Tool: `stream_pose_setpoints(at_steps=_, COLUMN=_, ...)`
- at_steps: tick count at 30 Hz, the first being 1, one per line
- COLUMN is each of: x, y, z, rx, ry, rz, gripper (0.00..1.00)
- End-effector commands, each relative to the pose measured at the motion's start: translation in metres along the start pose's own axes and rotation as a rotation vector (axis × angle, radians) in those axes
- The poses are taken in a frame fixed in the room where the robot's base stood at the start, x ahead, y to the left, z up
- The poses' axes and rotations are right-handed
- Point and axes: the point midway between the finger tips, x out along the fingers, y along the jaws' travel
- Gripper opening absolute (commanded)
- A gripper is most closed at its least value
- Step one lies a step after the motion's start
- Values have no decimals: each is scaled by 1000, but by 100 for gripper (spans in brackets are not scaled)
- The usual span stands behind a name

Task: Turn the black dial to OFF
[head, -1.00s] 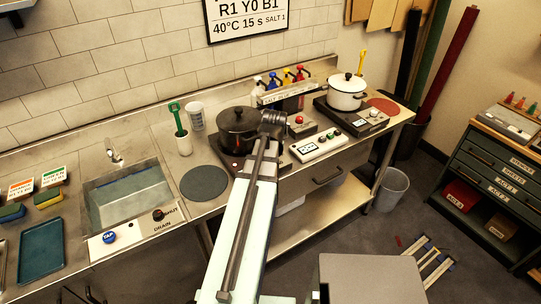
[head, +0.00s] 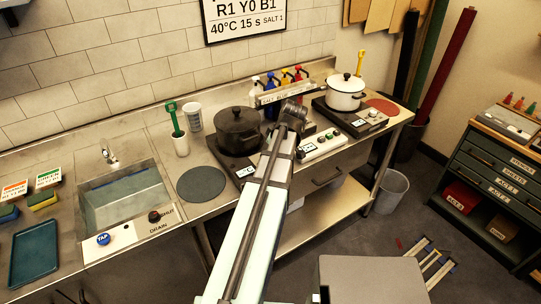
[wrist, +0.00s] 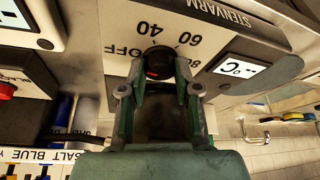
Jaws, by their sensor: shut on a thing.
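In the wrist view the black dial (wrist: 158,60) sits on a pale panel with the upside-down marks OFF, 40, 60 and 80 around it. OFF is left of the dial. My gripper (wrist: 160,78) is shut on the dial, one fingertip on each side. A small red spot shows on the dial's near side; I cannot tell where its pointer stands. In the head view my arm covers the gripper and dial. The hotplate (head: 246,171) there carries a black lidded pot (head: 238,130).
A white control box (head: 322,146) stands right of my arm, with a white pot (head: 346,92) on another hotplate beyond. Coloured pump bottles (head: 286,80) stand behind. A round grey mat (head: 201,184) and the sink (head: 124,200) are to the left.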

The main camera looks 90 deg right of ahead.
Motion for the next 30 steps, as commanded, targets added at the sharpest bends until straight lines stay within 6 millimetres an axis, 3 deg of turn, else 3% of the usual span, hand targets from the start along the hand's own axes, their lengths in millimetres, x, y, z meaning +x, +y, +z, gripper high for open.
stream_pose_setpoints(at_steps=19, x=1, y=0, z=1, rx=-52, ry=-4, rz=-23, gripper=0)
stream_pose_setpoints(at_steps=20, x=1, y=0, z=1, rx=-52, ry=-4, rz=-23, gripper=39)
stream_pose_setpoints(at_steps=21, x=1, y=0, z=1, rx=-52, ry=-3, rz=-23, gripper=53)
stream_pose_setpoints(at_steps=22, x=1, y=0, z=1, rx=-52, ry=-3, rz=-23, gripper=57)
stream_pose_setpoints(at_steps=30, x=0, y=0, z=0, rx=-52, ry=-2, rz=-22, gripper=57)
